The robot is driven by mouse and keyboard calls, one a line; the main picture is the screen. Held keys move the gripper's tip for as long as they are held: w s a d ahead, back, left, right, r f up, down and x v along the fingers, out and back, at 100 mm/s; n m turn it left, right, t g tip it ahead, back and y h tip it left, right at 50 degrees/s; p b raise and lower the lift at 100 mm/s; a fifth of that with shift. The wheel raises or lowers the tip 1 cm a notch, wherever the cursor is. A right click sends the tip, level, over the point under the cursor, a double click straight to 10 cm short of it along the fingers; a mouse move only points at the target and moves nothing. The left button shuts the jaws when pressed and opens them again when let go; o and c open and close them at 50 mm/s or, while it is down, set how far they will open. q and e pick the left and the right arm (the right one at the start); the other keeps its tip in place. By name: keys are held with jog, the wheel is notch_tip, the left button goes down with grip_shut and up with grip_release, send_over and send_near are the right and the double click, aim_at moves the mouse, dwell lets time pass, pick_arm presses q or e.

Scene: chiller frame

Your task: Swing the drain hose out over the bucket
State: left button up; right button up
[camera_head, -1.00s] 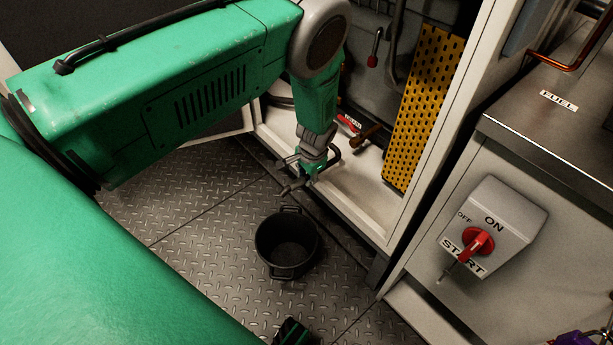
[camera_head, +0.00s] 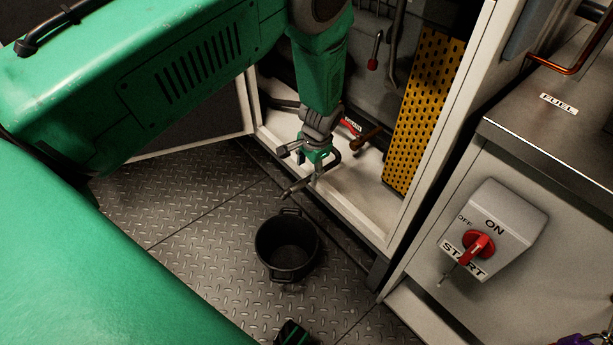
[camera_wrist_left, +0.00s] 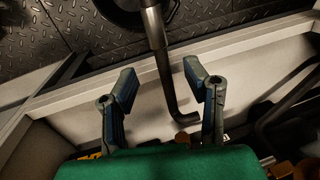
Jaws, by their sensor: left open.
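The drain hose (camera_head: 297,187) shows as a grey tube reaching out over the cabinet sill, its free end near the far rim of the black bucket (camera_head: 263,255). The bucket stands on the floor. My left gripper (camera_head: 314,165) is open at the sill, just above the hose. In the left wrist view the hose (camera_wrist_left: 158,45) runs between and beyond the spread fingers of the left gripper (camera_wrist_left: 161,82), with a bent inner end. I see no grip on it. The bucket (camera_wrist_left: 125,5) is cut off at the top there.
The cabinet frame (camera_head: 350,215) and yellow perforated panel (camera_head: 425,110) bound the right of the gripper. A red-handled valve (camera_head: 351,126) sits inside the cabinet. A switch box (camera_head: 493,225) is farther right. The plate floor (camera_head: 190,210) left of the bucket is clear.

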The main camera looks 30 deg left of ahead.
pick_arm(q)
jog(key=r, duration=0.3)
jog(key=d+r, duration=0.1)
jog(key=r, duration=0.1)
jog(key=shift+s, duration=0.25)
jog(key=shift+a+f, duration=0.1)
jog(key=s+d+r+n+h+p, duration=0.1)
jog(key=s+p, duration=0.3)
jog(key=s, duration=1.2)
jog(key=s+d+r+n+h+p, duration=0.1)
jog(key=s+p, duration=0.3)
jog(key=s, duration=1.1)
jog(key=shift+s+d+r+n+p, duration=0.2)
jog(key=shift+s+d+n+p, duration=0.2)
jog(key=shift+d+n, duration=0.15)
jog(key=shift+w, duration=0.1)
